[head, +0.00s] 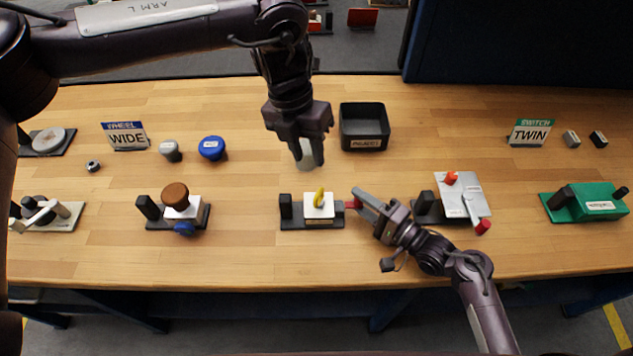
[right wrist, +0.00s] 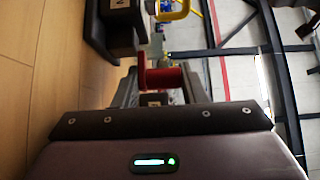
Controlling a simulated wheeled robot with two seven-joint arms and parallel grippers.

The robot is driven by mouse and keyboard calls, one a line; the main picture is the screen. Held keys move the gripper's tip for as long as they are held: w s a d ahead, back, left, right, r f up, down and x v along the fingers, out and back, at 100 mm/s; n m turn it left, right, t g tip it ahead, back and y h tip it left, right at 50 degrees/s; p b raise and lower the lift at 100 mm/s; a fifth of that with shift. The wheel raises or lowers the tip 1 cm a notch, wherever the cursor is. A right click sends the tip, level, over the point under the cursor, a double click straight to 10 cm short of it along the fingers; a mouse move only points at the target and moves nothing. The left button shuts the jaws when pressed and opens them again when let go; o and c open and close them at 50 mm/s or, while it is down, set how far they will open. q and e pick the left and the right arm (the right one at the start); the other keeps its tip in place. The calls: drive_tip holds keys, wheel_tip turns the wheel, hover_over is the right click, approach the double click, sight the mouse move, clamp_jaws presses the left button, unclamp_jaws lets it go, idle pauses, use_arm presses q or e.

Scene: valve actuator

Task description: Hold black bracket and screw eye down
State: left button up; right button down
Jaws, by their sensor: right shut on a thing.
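The black bracket (head: 287,207) is an upright black post on a dark base in the middle of the table. On the same base a white block carries the yellow screw eye (head: 319,197), which stands upright; yellow also shows at the top of the right wrist view (right wrist: 174,10). A red handle (head: 352,204) sticks out at the base's right end. My right gripper (head: 361,200) is shut on this red handle, which shows between the fingers in the right wrist view (right wrist: 162,78). My left gripper (head: 309,152) points down behind the fixture, over a pale grey piece; its jaw state is unclear.
A black tray (head: 350,129) stands right of my left gripper. A brown-knobbed fixture (head: 175,195) is to the left, and a silver plate fixture with red-tipped lever (head: 464,193) is close to my right gripper. A blue cap (head: 211,148) lies at the back left.

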use_arm(q)
drive_tip(key=f, duration=0.3)
drive_tip(key=d+f, duration=0.1)
drive_tip(key=f, duration=0.2)
drive_tip(key=s+f, duration=0.1)
drive_tip(key=f, duration=0.2)
drive_tip(key=shift+d+f, duration=0.35)
clamp_jaws()
